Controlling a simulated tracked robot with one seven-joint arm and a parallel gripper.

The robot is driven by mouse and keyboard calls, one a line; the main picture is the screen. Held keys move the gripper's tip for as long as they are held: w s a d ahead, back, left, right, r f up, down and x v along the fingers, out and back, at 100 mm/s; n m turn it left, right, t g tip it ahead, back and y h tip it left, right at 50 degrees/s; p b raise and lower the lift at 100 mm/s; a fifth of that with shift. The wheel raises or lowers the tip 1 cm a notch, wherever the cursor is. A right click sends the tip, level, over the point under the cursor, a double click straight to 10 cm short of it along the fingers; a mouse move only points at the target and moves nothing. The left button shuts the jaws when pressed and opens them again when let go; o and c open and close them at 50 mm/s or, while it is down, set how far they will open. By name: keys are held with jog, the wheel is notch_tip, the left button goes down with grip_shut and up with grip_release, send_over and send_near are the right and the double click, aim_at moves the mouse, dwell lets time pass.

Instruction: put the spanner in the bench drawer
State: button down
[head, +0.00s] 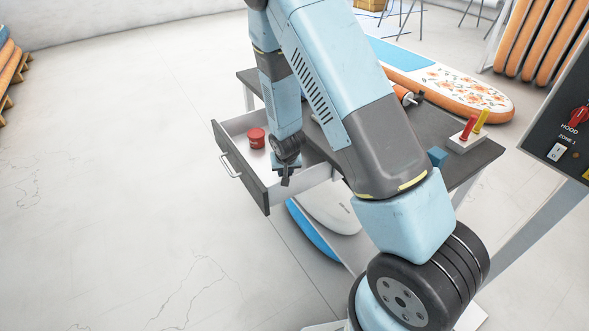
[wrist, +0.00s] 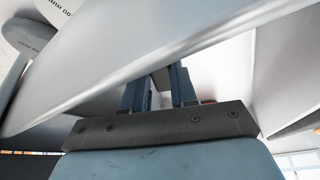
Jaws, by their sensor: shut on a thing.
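The bench drawer (head: 240,128) is pulled open at the left side of the bench, its dark front and handle facing left. My gripper (head: 287,172) points down at the drawer's near side, in or just above it; its exact height I cannot tell. In the wrist view, the blue fingers of my gripper (wrist: 160,92) stand a small gap apart with a dark grey piece between them. This piece fits the spanner (wrist: 161,78), but most of it is hidden by the fingers and a pale grey panel crossing the view. No other spanner shows.
A red tin (head: 256,138) stands inside the drawer. The dark bench top (head: 440,120) carries a blue block (head: 437,156) and a white holder (head: 463,141) with red and yellow handles. A patterned board (head: 450,88) lies behind. A control panel (head: 562,125) stands at right.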

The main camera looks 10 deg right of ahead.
jog(key=shift+w+d, duration=0.25)
jog(key=shift+d, duration=0.35)
jog(key=shift+w+d, duration=0.3)
jog(key=shift+d, duration=0.35)
jog(key=shift+w+d, duration=0.25)
jog(key=shift+d, duration=0.35)
jog(key=shift+f, duration=0.6)
jog(key=c, duration=0.9)
grip_release()
